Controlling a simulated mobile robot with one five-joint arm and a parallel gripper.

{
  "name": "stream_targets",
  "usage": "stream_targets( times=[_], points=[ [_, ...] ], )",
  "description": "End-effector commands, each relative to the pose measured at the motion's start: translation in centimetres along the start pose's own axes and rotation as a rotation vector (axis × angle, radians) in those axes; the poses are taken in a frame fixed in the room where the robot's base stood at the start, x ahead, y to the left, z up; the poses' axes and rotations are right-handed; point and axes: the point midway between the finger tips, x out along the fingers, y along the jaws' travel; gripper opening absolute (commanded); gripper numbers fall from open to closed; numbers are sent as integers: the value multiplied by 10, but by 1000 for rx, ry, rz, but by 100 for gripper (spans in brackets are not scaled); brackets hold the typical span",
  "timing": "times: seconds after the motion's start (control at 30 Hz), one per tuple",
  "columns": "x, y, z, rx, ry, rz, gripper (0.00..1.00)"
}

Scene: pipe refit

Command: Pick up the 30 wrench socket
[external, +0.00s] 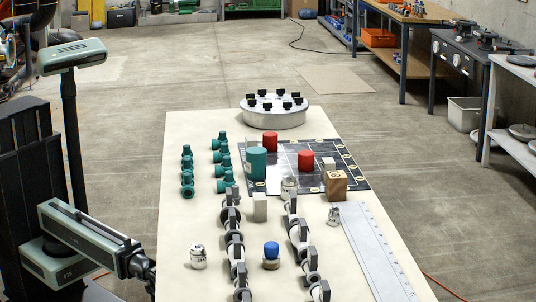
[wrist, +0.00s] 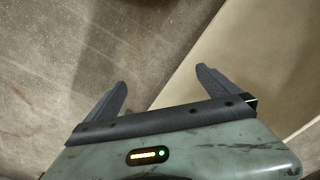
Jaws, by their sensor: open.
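Several small silvery cylinders that look like sockets stand on the long pale table (external: 185,225). One socket (external: 198,257) is at the near left, another socket (external: 333,216) at the right beside a ruler-like strip, and a third (external: 289,186) near the black grid mat. Their markings are too small to read, so I cannot tell which is the 30. My gripper (wrist: 162,80) is open and empty in the wrist view, over the floor and the table's edge. In the external view it is at the lower left, left of the table and apart from the sockets.
Two rows of dark clamps (external: 237,245) run along the near table. A blue-capped piece (external: 271,250) stands between them. Green valves (external: 187,170), a teal cylinder (external: 256,163), red cylinders (external: 306,160), a wooden block (external: 336,185) and a round flange (external: 273,117) stand farther back.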

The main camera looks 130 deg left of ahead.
Motion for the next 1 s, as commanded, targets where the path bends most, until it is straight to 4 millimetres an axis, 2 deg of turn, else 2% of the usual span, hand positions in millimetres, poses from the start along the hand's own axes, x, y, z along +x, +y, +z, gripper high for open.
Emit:
stream_targets(
  times=[0.13,0.17,0.3,0.57,0.63,0.67,0.77,0.9,1.0],
  points=[
    [0,0,0,0,0,0,100],
    [0,0,0,0,0,0,97],
    [0,0,0,0,0,0,61],
    [0,0,0,1,0,1,61],
    [-2,8,-1,14,2,24,61],
    [-5,18,-2,28,5,51,61],
    [-21,70,-5,111,22,209,61],
    [-64,166,-5,258,67,514,61],
    [-102,224,0,346,106,718,61]
  ],
)
